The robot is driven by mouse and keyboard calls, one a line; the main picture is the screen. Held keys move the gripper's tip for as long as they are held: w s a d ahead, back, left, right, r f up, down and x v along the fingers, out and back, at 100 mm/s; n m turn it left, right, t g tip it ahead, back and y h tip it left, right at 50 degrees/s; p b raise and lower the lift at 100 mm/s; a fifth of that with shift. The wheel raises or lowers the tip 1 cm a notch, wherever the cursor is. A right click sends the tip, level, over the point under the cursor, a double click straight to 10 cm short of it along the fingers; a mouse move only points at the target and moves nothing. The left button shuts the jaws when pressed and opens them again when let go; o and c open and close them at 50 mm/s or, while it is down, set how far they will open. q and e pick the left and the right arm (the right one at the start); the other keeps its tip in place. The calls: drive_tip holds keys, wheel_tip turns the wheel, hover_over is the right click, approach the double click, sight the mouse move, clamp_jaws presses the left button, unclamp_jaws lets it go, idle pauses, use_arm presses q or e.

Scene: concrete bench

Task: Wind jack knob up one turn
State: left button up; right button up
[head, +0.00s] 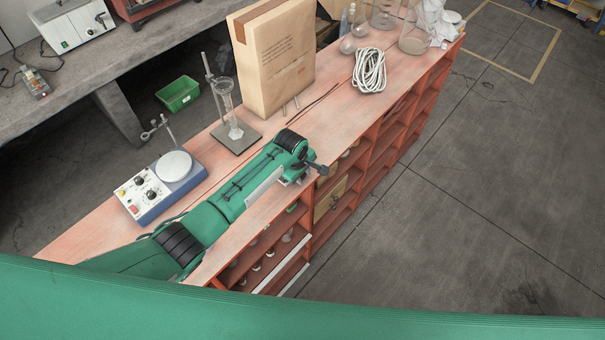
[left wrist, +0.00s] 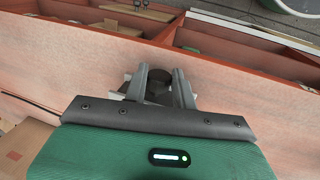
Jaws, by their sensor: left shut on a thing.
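The dark jack knob (head: 321,170) is at the front edge of the pinkish-red shelf top in the head view. My left gripper (head: 308,173) reaches it from the left, with the arm lying low along the shelf top. In the left wrist view, the two grey fingers of my left gripper (left wrist: 161,76) stand on either side of the dark round knob (left wrist: 158,91) and are shut on it. The rest of the jack is mostly hidden by my gripper and wrist. My right gripper is in neither view.
A hotplate stirrer (head: 160,186), a stand with a glass cylinder (head: 236,136) and a big paper bag (head: 275,62) stand behind my left arm. A coiled white rope (head: 369,70) and glass flasks (head: 414,40) are farther along. Floor is open on the right.

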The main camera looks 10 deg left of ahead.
use_arm(q)
drive_tip(key=shift+d+r, duration=0.1)
drive_tip(key=shift+w+d+g+y+p, duration=0.1)
drive_tip(key=shift+w+g+y+p, duration=0.05)
drive_tip(key=shift+g+y+p, duration=0.3)
drive_tip(key=shift+w+d+g+y, duration=0.1)
drive_tip(key=shift+g+y, duration=0.25)
drive_tip(key=shift+g, duration=0.3)
drive_tip(key=shift+w+f+g+y+b, duration=0.2)
drive_tip(key=shift+g+y+b, duration=0.4)
drive_tip(key=shift+g+b, duration=0.4)
drive_tip(key=shift+g+y+b, duration=0.6)
drive_tip(key=shift+b, duration=0.8)
drive_tip(key=shift+r, duration=0.1)
drive_tip(key=o, duration=1)
drive_tip(key=shift+d, duration=0.1)
